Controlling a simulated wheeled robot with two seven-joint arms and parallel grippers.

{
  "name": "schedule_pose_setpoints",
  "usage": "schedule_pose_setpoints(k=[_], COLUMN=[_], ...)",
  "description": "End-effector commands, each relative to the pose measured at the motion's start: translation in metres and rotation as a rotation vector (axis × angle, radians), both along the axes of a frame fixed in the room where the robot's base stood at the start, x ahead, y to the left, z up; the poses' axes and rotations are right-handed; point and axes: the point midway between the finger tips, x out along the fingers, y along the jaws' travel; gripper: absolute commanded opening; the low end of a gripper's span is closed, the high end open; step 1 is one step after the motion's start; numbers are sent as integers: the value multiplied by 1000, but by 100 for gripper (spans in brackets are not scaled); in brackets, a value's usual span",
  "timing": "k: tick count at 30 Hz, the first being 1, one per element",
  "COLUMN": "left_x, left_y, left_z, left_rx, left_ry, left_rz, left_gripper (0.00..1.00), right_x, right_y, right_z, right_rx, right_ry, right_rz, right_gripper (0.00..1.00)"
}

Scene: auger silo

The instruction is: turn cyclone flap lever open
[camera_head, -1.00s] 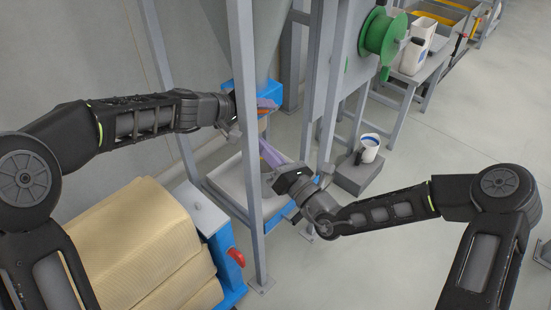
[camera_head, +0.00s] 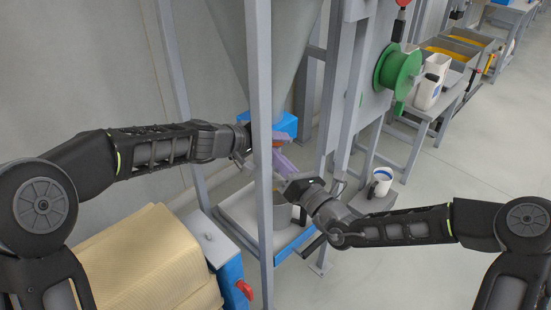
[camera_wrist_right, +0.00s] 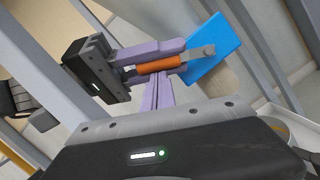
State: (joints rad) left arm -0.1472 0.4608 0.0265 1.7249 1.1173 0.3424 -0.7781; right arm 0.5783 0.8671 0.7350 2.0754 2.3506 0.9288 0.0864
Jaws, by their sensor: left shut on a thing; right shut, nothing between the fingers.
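The cyclone's blue flap housing (camera_head: 284,122) sits under the grey cone and is partly hidden by a post in the head view. It also shows in the right wrist view (camera_wrist_right: 212,52). The lever's orange grip (camera_wrist_right: 158,65) is on a grey metal arm beside the housing. My left gripper (camera_wrist_right: 172,58) has its purple fingers shut on the orange grip. In the head view my left gripper (camera_head: 272,141) is mostly hidden by the post. My right gripper (camera_head: 278,157) is shut and empty, its purple fingers just below the grip; I cannot tell whether they touch it.
Grey frame posts (camera_head: 258,150) stand close to both grippers. A pale tray (camera_head: 240,215) lies below the cone. A green reel (camera_head: 398,70) is at the right, with a white cup (camera_head: 381,181) below it. Stacked tan sacks (camera_head: 145,265) are at the front left.

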Motion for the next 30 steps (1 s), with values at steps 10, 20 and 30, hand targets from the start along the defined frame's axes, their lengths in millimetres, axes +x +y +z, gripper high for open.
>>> schedule_pose_setpoints(k=[10, 20, 30], left_x=[0, -1, -19], left_y=[1, 2, 23], left_z=[-1, -3, 14], left_rx=[3, 4, 2], left_ry=[3, 6, 2], left_rz=[2, 2, 5], left_gripper=[30, 31, 31], right_x=[5, 5, 6], right_y=[-3, -3, -5], right_z=[17, 16, 14], right_rx=[14, 14, 15], right_ry=[-32, -30, -28], right_rz=[-13, -13, -16], right_gripper=[0, 0, 0])
